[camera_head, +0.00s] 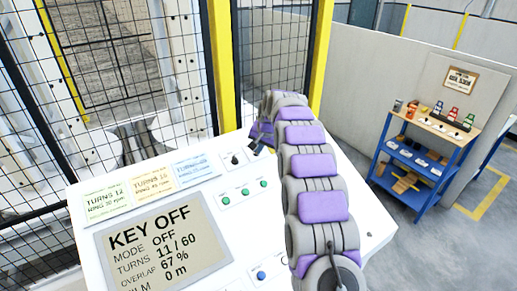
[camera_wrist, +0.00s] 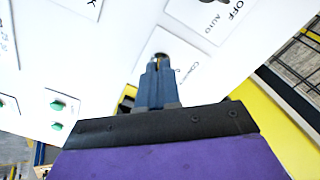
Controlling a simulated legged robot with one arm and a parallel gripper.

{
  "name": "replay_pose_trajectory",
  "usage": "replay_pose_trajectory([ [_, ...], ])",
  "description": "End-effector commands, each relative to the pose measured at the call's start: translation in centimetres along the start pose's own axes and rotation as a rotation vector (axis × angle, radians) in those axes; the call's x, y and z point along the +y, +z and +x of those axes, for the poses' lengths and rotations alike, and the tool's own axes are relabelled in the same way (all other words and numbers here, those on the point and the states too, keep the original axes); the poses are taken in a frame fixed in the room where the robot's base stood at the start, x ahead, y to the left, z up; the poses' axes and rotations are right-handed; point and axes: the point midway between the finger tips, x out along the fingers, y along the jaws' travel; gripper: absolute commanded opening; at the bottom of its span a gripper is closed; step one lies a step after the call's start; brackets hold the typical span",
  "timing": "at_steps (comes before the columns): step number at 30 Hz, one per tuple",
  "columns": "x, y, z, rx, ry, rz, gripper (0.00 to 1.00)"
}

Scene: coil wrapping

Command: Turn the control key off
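The control key (camera_wrist: 162,56) shows as a small dark piece at my fingertips in the wrist view, on a white plate marked "CONTR…". My gripper (camera_wrist: 158,68) has its blue fingers close together around the key, hiding most of it. In the head view my gripper (camera_head: 256,147) is at the panel's far edge, and the arm hides the key. The screen (camera_head: 160,243) on the white panel (camera_head: 190,206) reads "KEY OFF", "MODE OFF", "TURNS 11 / 60", "67 %" and "0 m".
A black knob (camera_head: 234,159) sits just left of my gripper; an "OFF AUTO" plate (camera_wrist: 214,16) is close by in the wrist view. Green buttons (camera_head: 245,191) and a blue button (camera_head: 261,275) are nearer. A mesh fence with yellow posts (camera_head: 221,66) stands behind. A blue shelf (camera_head: 421,163) is right.

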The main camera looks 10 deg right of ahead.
Motion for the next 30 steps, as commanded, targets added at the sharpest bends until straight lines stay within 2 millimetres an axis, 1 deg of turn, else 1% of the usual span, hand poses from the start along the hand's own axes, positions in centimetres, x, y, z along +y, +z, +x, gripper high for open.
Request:
replay_pose_trajectory([
  [18, 0.01, -0.20, -0.05, 0.009, -0.002, -0.573, 0.00],
  [24, -0.02, -0.20, -0.07, 0.008, -0.001, -0.721, 0.00],
  [30, 0.00, -0.23, -0.14, 0.008, -0.001, -0.823, 0.00],
])
